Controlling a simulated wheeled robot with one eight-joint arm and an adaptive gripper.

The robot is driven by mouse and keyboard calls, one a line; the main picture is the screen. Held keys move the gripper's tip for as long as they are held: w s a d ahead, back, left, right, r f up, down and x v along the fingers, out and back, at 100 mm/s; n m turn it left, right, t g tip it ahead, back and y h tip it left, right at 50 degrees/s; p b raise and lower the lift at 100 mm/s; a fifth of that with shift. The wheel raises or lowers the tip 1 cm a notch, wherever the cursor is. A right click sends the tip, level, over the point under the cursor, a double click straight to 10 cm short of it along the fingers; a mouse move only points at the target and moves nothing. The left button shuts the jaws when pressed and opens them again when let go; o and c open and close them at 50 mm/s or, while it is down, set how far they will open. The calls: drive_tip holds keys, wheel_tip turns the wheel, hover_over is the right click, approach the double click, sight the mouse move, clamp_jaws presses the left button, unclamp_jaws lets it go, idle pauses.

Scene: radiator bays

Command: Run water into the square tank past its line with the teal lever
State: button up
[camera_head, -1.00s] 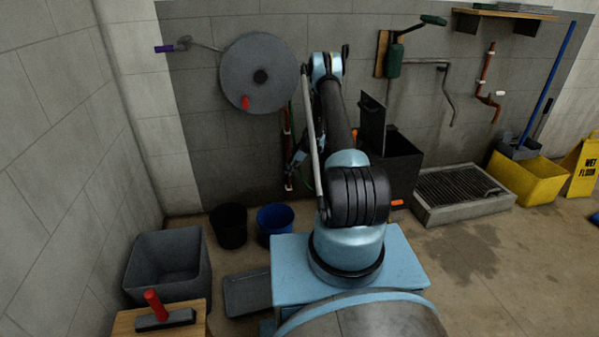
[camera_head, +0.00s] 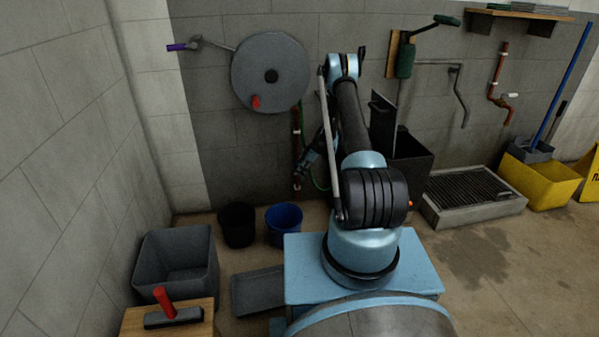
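A grey square tub (camera_head: 147,274), open at the top, stands on the floor at lower left. A dark square bin (camera_head: 414,172) with a raised lid stands behind my arm, partly hidden by it. I cannot tell which is the task's tank; no fill line shows on either. A dark green handle (camera_head: 447,20) sticks out at upper right above a green cylinder on the wall; it may be the teal lever. My gripper (camera_head: 308,168) hangs in front of the wall near a red pipe, left of my arm. It is small and dark, and its fingers are unclear.
A grey reel (camera_head: 270,72) with a red knob and a purple-ended lever (camera_head: 183,46) are on the wall. Black (camera_head: 237,225) and blue (camera_head: 284,222) buckets, a floor grate (camera_head: 470,190) and a yellow bucket (camera_head: 543,183) stand along it. A wooden stand (camera_head: 190,326) is at lower left.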

drive_tip(key=shift+r, duration=0.1)
drive_tip(key=v, duration=1.1)
drive_tip(key=shift+d+r, duration=0.2)
drive_tip(key=shift+r, duration=0.1)
